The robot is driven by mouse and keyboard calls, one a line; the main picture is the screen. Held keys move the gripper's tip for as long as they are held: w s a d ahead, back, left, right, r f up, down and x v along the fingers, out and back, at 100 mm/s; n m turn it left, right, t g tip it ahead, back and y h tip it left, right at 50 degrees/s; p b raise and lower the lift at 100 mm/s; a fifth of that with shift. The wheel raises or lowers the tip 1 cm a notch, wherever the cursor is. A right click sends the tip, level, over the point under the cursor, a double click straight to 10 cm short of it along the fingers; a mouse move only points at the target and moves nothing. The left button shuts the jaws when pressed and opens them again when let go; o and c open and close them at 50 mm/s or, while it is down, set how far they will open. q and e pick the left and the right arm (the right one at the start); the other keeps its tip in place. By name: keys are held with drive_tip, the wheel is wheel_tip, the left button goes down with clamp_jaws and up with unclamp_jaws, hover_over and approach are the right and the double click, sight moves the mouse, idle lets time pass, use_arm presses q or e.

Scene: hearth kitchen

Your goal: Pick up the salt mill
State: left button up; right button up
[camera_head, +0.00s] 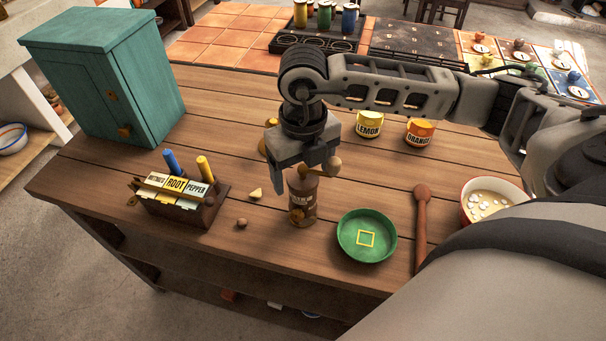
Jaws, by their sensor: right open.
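A brown, cylindrical mill with a partly readable label, which I take for the salt mill (303,205), stands upright on the wooden table. A wooden knob shows by its top at the right. My right gripper (301,172) is open, pointing down at the mill's top. One finger hangs at the left of the mill, and the other is partly hidden near the knob. The mill's top is covered by the gripper, and I cannot tell whether the fingers touch it. My left gripper is not in view.
A green dish (367,236), a wooden spoon (422,215) and a red-rimmed bowl (466,212) lie to the right. A spice rack (180,205) and teal cabinet (115,75) stand left. Lemon (369,126) and orange (419,133) jars stand behind. Small pieces lie left of the mill.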

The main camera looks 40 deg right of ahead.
drive_tip(key=shift+f, duration=0.2)
drive_tip(key=c, duration=1.5)
drive_tip(key=shift+r, duration=0.1)
clamp_jaws()
drive_tip(key=shift+w, duration=0.1)
